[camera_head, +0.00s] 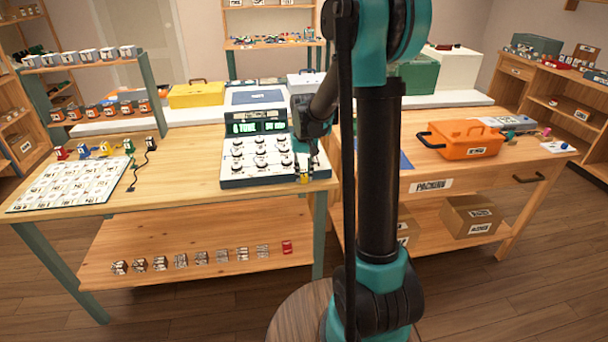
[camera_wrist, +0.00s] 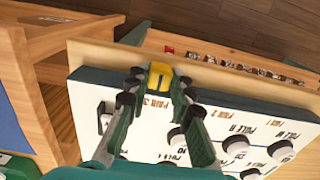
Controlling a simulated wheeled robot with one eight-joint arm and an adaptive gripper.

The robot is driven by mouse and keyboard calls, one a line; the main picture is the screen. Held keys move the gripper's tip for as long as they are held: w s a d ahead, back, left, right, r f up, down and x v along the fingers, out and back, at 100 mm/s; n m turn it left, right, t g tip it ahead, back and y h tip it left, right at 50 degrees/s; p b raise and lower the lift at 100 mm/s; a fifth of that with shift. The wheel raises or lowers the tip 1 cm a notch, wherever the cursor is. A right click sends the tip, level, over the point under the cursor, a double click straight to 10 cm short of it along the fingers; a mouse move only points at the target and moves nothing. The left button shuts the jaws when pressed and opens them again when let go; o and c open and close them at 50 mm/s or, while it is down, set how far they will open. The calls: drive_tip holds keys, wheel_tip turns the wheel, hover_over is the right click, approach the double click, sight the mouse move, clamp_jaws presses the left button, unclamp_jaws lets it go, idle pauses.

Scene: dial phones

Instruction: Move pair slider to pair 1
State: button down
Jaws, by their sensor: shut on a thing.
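The yellow pair slider (camera_wrist: 159,70) sits at the panel's edge, beside a label that appears to read PAIR 3. My gripper (camera_wrist: 159,82) is shut on the slider, one fingertip on each side. In the head view my gripper (camera_head: 304,174) is at the panel's front right corner, and only a little yellow shows there.
The wooden bench (camera_head: 160,193) holds a card of labelled pockets (camera_head: 75,184) at left. A lower shelf (camera_head: 205,225) carries a row of small parts. An orange toolbox (camera_head: 462,138) stands on the packing table at right. Round knobs (camera_wrist: 236,146) stand close to my fingers.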

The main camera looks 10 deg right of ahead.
drive_tip(key=a, duration=1.8)
drive_tip(key=shift+a, duration=0.2)
drive_tip(key=c, duration=1.3)
unclamp_jaws()
drive_tip(key=shift+a, duration=0.1)
wheel_tip(320, 180, up, 12)
drive_tip(key=shift+r, duration=0.1)
